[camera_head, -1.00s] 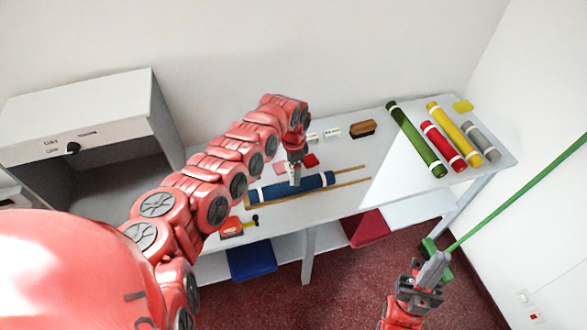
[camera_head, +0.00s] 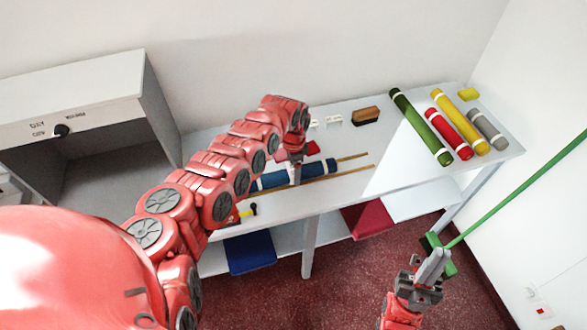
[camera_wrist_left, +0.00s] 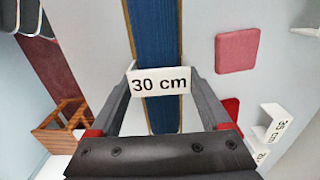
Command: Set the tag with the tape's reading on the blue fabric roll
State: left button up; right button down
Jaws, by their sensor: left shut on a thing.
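My left gripper (camera_head: 296,172) is shut on a white tag (camera_wrist_left: 160,82) that reads "30 cm". It holds the tag directly over the blue fabric roll (camera_head: 270,181); whether they touch I cannot tell. The roll also runs under the tag in the left wrist view (camera_wrist_left: 153,30). A red and yellow tape measure (camera_head: 247,211) lies at the table's front edge, partly behind my arm; its reading is not legible. Two other white tags stand near the back, one (camera_wrist_left: 277,124) reading "35 cm".
Wooden strips (camera_head: 340,171) lie along the roll. A pink swatch (camera_wrist_left: 237,50) and a red swatch (camera_head: 312,148) lie behind it. A brown block (camera_head: 365,115) sits at the back. Green (camera_head: 420,125), red, yellow and grey rolls fill the right end. Table between is clear.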

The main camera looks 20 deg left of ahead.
pick_arm(q)
jog(key=o, duration=1.1)
